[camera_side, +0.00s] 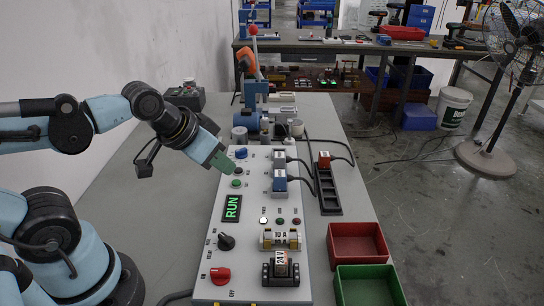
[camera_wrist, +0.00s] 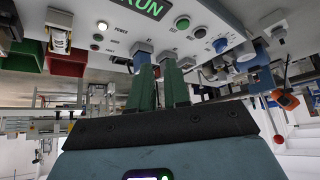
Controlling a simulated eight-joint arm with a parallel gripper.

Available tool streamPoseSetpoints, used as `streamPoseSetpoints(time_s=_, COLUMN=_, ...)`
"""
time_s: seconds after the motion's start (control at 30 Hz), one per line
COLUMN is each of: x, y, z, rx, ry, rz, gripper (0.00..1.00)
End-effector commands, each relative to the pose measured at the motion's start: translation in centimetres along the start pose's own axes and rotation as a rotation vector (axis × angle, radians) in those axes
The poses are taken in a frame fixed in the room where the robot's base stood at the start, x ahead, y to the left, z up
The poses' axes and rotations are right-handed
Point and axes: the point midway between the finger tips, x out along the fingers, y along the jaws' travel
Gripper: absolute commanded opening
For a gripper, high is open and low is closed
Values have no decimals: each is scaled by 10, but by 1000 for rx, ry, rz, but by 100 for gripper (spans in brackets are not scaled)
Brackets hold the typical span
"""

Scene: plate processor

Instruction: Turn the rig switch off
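The control panel (camera_side: 262,215) stands on the bench in the side view. A red rotary knob (camera_side: 220,275) with small ON and OFF labels sits at its near left corner. Its exact pointing direction is too small to tell. A black rotary knob (camera_side: 226,241) lies just beyond it. The display (camera_side: 232,208) reads RUN in green; part of it shows in the wrist view (camera_wrist: 148,8). My gripper (camera_side: 226,168) hangs over the far left of the panel, by the black and green buttons, away from the red knob. In the wrist view, its green fingers (camera_wrist: 156,66) are slightly apart with nothing between them.
A fuse holder (camera_side: 280,239) and a black-based relay (camera_side: 281,268) sit right of the knobs. A black slotted rack (camera_side: 327,190), a red bin (camera_side: 357,244) and a green bin (camera_side: 369,285) stand right of the panel.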

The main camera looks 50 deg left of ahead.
Motion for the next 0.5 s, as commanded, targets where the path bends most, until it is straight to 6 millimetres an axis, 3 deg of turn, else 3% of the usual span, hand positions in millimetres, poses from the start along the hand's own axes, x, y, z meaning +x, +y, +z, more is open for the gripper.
streamPoseSetpoints(time_s=0.03, x=-1, y=7, z=0, rx=25, ry=-19, rz=14, gripper=24)
streamPoseSetpoints(time_s=0.13, x=-8, y=31, z=6, rx=119, ry=-98, rz=61, gripper=39)
streamPoseSetpoints(time_s=0.3, x=-34, y=83, z=28, rx=372, ry=-300, rz=157, gripper=39)
streamPoseSetpoints(time_s=0.5, x=-72, y=120, z=55, rx=636, ry=-494, rz=221, gripper=39)
